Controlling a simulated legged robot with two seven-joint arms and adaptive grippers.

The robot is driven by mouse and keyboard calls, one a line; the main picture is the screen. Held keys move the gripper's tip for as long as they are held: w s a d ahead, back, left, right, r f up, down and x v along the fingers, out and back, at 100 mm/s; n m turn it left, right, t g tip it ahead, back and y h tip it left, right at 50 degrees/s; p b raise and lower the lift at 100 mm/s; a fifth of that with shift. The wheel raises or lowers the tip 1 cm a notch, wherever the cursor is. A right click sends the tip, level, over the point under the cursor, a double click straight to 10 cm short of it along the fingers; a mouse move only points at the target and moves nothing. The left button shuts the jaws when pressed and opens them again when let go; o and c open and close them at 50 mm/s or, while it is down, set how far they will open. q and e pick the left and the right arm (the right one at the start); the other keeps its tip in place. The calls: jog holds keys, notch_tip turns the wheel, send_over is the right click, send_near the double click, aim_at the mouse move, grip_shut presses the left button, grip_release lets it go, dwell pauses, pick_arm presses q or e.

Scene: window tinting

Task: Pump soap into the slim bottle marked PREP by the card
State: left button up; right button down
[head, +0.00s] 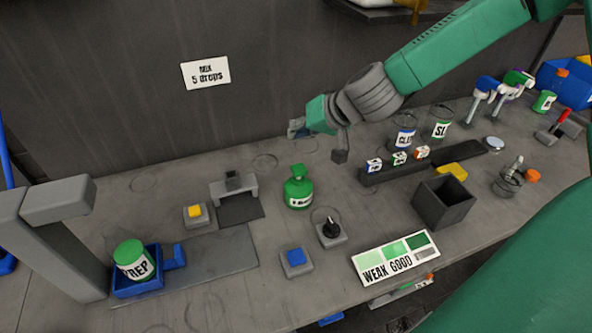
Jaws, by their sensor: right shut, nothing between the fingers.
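My right gripper (299,130) is shut and empty, high above the back of the bench, well right of the PREP bottle. A green container with a white label (298,189) stands below it, apart from it. A card reading "5 drops" (205,72) is on the back wall. A WEAK / GOOD colour card (395,262) lies at the front. My left gripper is not in view.
A yellow button (195,213), a blue button (296,258) and a black knob (331,231) sit mid-bench. A rack with small bottles (374,176), an open dark box (443,203) and labelled jars (441,129) stand to the right. The bench's back left is mostly clear.

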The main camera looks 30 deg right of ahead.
aim_at(299, 168)
jog(key=f+b, duration=0.2)
jog(key=d+f+b, duration=0.1)
jog(key=f+b, duration=0.1)
jog(key=f, duration=0.1)
jog(key=f+b, duration=0.2)
jog(key=shift+d+f, duration=0.3)
jog(key=shift+a+f, duration=0.1)
jog(key=shift+f, duration=0.05)
jog(key=shift+a, duration=0.5)
jog(key=shift+d, duration=0.1)
jog(key=shift+d, duration=0.4)
jog(key=shift+a, duration=0.4)
jog(key=shift+d, duration=0.1)
